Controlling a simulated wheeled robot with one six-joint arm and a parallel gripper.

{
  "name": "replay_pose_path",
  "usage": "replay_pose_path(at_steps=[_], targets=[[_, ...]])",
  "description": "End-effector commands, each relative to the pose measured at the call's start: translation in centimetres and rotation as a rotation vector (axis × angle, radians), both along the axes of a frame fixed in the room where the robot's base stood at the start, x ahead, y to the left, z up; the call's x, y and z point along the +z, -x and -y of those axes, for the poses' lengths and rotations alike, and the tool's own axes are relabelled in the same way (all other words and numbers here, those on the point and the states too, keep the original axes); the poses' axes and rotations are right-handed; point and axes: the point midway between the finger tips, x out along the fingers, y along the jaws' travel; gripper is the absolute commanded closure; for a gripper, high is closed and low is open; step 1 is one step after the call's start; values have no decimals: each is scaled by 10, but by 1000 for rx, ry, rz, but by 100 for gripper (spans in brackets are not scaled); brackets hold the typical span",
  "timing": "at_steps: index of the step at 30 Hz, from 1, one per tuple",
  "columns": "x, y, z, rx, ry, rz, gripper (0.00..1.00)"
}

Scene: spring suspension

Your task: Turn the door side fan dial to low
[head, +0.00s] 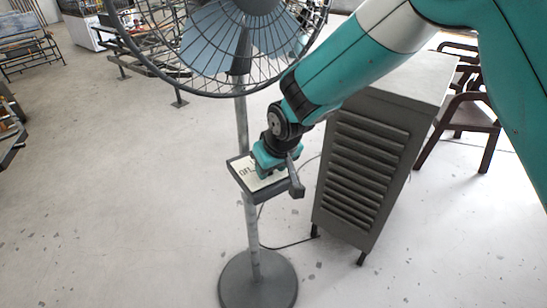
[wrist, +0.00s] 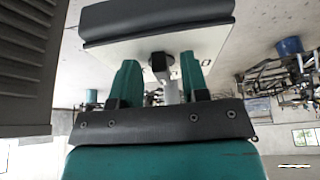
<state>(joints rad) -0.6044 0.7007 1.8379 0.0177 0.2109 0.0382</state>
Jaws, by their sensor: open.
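One pedestal fan (head: 240,35) with a wire cage stands in front of me; the head view shows no second fan to compare its side with. Its control box (head: 236,168) sits on the pole, with a pale face and dark lettering partly hidden by my gripper (head: 268,165). In the wrist view the box (wrist: 205,42) is above my gripper (wrist: 160,72). A small dark dial (wrist: 159,62) stands out from the pale face, between my two spread teal fingers. Gaps show on both sides of the dial. I cannot read its setting.
A grey louvred cabinet (head: 365,160) stands close to the right of the fan. The fan's round base (head: 257,284) rests on the floor, with a cable running toward the cabinet. Brown chairs (head: 465,115) are behind the cabinet.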

Motion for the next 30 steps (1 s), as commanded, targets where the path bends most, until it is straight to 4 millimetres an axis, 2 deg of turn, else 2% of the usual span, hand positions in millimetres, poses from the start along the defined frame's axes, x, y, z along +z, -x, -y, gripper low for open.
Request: replay_pose_path(at_steps=[5, 15, 21, 25, 30], targets=[[20, 6, 4, 0, -2, 3, 58], [100, 34, 21, 0, -4, 6, 58], [138, 48, 30, 0, -3, 4, 58], [153, 53, 33, 0, -2, 3, 58], [160, 56, 35, 0, -1, 1, 58]])
